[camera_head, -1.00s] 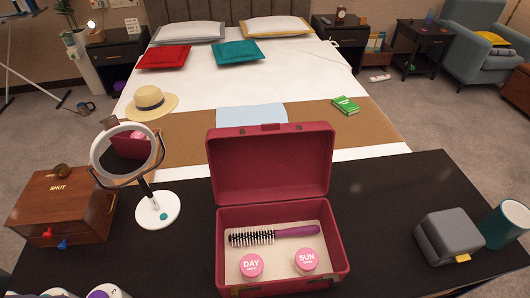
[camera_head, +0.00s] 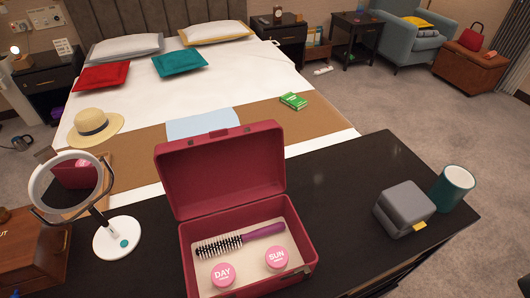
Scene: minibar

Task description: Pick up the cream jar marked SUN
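The pink cream jar marked SUN (camera_head: 277,258) stands inside an open red case (camera_head: 304,249), at the right of its front part. A similar pink jar marked DAY (camera_head: 223,273) stands to its left in the same case. A hairbrush (camera_head: 240,241) with a purple handle lies behind both jars. The case lid is raised at the back. Neither of my grippers shows in the head view.
A round mirror on a white stand (camera_head: 117,238) and a wooden box (camera_head: 28,262) are left of the case. A grey box (camera_head: 404,209) and a teal cup (camera_head: 453,188) stand at the right. The dark tabletop (camera_head: 345,205) between is clear.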

